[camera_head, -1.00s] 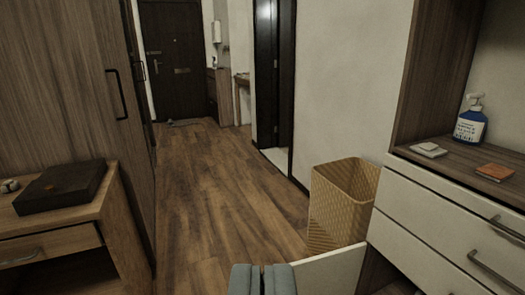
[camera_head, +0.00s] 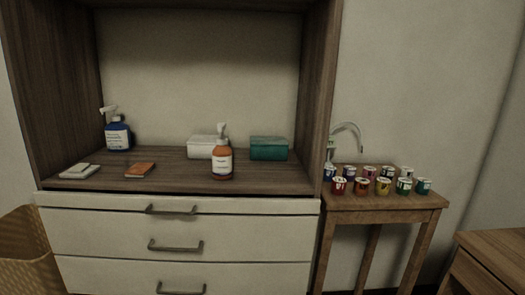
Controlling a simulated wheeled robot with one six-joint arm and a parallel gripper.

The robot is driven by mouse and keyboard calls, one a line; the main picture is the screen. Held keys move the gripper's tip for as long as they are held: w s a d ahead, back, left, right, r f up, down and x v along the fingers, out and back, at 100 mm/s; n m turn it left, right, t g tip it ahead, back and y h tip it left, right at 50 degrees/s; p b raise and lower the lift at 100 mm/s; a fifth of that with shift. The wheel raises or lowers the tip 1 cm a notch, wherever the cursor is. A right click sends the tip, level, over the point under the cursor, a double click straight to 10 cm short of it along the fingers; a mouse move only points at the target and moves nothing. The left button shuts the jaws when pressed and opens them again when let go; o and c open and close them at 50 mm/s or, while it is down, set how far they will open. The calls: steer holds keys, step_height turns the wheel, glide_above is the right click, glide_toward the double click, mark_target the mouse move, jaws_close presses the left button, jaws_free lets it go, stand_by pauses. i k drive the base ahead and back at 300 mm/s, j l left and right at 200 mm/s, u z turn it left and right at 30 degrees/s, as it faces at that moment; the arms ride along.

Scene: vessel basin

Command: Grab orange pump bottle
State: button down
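The orange pump bottle (camera_head: 222,161) stands upright near the front edge of the wooden shelf top (camera_head: 185,177), above the white drawers. It has a white label and a white pump head. A blue spray or pump bottle (camera_head: 118,136) stands further left on the same shelf. My gripper does not show in this view, so its state and its distance from the bottle cannot be seen.
Behind the orange bottle are a white box (camera_head: 203,147) and a green box (camera_head: 269,148). An orange notebook (camera_head: 140,170) and a pale stack (camera_head: 80,171) lie left. A small table (camera_head: 385,201) with several colored cups stands right, and a woven basket (camera_head: 22,252) far left.

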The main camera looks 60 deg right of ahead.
mark_target(222, 154)
steer(key=z, duration=1.3)
